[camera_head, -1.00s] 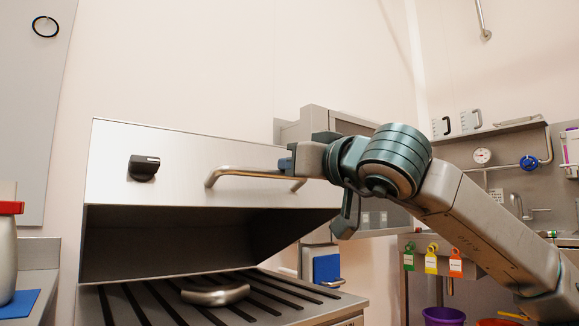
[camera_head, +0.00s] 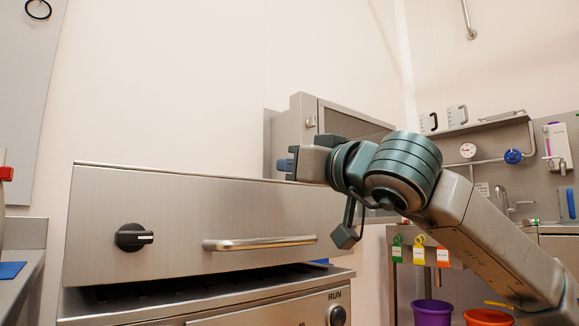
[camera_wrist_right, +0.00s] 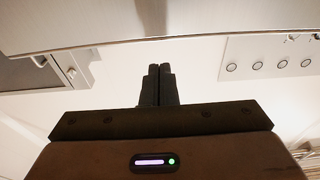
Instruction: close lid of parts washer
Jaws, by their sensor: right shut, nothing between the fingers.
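The parts washer's steel lid (camera_head: 180,213) hangs low in the head view, its front face toward me, with a black knob (camera_head: 134,237) and a bar handle (camera_head: 260,243). A dark gap shows between the lid's lower edge and the slatted base (camera_head: 200,310). My right gripper (camera_head: 284,165) is above and behind the handle, near the lid's top right edge, apart from the handle; I cannot tell if it touches the lid. In the wrist view its fingers (camera_wrist_right: 160,70) are together and empty. My left gripper is not in view.
A grey cabinet (camera_head: 308,120) stands behind the washer at the right. A purple bucket (camera_head: 432,312) and an orange bucket (camera_head: 488,318) stand at the lower right, below coloured tags (camera_head: 420,252). A side counter (camera_head: 25,240) is at the left edge.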

